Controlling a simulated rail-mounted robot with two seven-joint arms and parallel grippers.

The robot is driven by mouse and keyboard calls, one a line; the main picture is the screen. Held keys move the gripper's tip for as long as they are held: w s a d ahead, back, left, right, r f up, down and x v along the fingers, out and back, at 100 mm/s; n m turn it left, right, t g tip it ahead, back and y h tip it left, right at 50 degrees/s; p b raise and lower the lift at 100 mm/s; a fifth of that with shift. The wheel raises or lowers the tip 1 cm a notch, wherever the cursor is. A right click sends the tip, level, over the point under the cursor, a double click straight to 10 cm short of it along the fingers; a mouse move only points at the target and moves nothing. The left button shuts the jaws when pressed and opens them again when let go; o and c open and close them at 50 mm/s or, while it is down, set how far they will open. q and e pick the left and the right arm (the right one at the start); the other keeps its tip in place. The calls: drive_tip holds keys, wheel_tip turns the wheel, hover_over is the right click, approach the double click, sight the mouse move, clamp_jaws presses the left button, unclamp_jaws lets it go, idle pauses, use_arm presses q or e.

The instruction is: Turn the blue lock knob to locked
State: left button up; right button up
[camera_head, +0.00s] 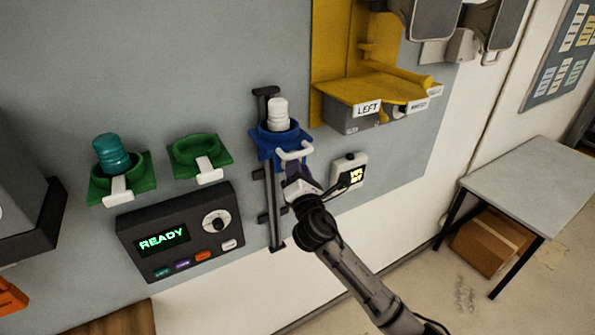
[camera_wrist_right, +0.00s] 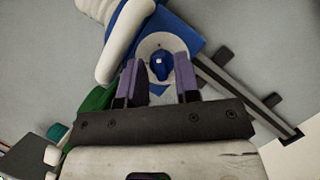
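The blue lock knob (camera_wrist_right: 160,64) shows in the right wrist view, on a round pale plate on the underside or front of a blue carriage. A small white mark is on its face; I cannot tell its setting. In the head view the right arm hides the knob. My right gripper (camera_head: 292,172) is just below the blue carriage (camera_head: 264,142). In the right wrist view its two purple fingers (camera_wrist_right: 157,76) are open, one on each side of the knob, with gaps visible. I cannot tell how deep they reach. My left gripper is not in view.
The carriage, with a white handle (camera_head: 296,151) and a white ribbed piece (camera_head: 278,114), sits on a dark vertical rail (camera_head: 271,215). Left are green holders (camera_head: 201,158) and a READY panel (camera_head: 175,230). A yellow shelf (camera_head: 375,88) is upper right; a small white box (camera_head: 349,172) is close right.

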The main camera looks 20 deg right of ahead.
drive_tip(key=shift+o, duration=0.6)
drive_tip(key=shift+f, duration=0.1)
drive_tip(key=b+v, duration=0.3)
drive_tip(key=v, duration=1)
drive_tip(key=shift+s, duration=0.4)
drive_tip(key=shift+f, duration=0.1)
